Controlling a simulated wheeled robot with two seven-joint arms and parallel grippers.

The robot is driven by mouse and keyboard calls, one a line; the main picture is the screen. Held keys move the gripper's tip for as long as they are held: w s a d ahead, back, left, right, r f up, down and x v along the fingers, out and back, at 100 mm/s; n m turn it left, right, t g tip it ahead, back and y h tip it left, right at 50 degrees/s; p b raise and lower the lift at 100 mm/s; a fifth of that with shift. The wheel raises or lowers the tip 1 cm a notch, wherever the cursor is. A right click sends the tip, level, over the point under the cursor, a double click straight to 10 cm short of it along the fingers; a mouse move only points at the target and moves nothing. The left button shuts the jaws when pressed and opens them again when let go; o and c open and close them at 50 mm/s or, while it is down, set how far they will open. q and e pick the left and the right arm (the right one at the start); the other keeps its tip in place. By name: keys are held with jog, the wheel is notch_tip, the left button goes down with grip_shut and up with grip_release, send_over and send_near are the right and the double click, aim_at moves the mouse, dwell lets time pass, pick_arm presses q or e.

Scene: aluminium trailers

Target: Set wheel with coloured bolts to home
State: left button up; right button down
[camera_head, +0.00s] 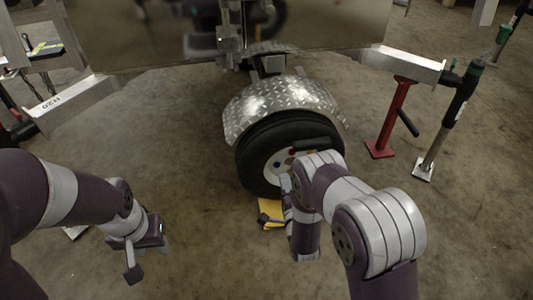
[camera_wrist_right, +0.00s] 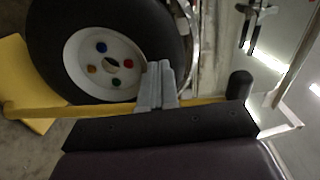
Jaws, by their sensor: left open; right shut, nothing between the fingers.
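The wheel (camera_head: 257,140) stands upright under a diamond-plate fender on the trailer. Its white rim (camera_head: 268,172) is partly covered by my right arm in the head view. In the right wrist view the rim (camera_wrist_right: 76,50) shows blue (camera_wrist_right: 101,47), red (camera_wrist_right: 128,62), orange-yellow (camera_wrist_right: 92,69) and green (camera_wrist_right: 115,82) bolts around a centre hole. My right gripper (camera_wrist_right: 160,72) is shut and empty, its fingertips seen in front of the rim's right side; I cannot tell whether they touch. My left gripper (camera_head: 151,262) is open and empty, low above the floor, well left of the wheel.
A yellow chock (camera_head: 270,210) lies at the wheel's foot, also in the right wrist view (camera_wrist_right: 22,80). The fender (camera_head: 275,98) arches over the wheel. A red stand (camera_head: 390,115) and a grey jack post (camera_head: 447,125) stand right. Floor between left gripper and wheel is clear.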

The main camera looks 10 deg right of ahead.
aim_at(274, 142)
jog(key=shift+m, duration=0.3)
jog(key=w+b, duration=0.2)
jog(key=w, duration=0.2)
jog(key=w+b, duration=0.2)
jog(key=w, duration=0.2)
jog(key=w+b, duration=0.3)
jog(key=w, duration=0.1)
jog(key=shift+w+a+f, duration=0.1)
jog(key=shift+w+f, duration=0.3)
jog(key=shift+w+r, duration=0.2)
jog(key=shift+w, duration=0.45)
